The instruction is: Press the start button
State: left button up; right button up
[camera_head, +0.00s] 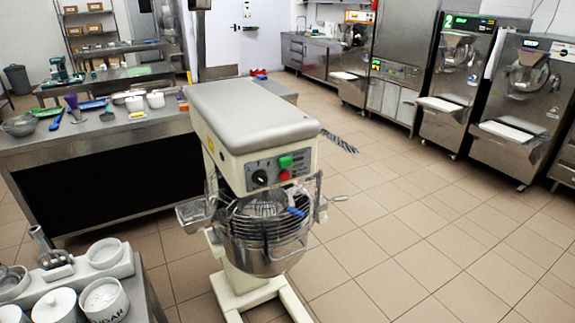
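A cream-and-grey planetary mixer (250,115) stands on the tiled floor in the middle of the head view. Its front panel has a green button (286,161), a red button (284,175) below it and a black knob (260,177) to the left. Nothing covers the green button. No label naming a start button can be read. Below the panel, a wire guard surrounds the whisk above the steel bowl (270,256). Neither of my grippers is in view.
A steel worktable (95,142) with bowls and trays stands behind and left of the mixer. A counter (137,285) with white pots is at the lower left. Batch freezers (455,85) line the right wall. The floor (430,240) right of the mixer is clear.

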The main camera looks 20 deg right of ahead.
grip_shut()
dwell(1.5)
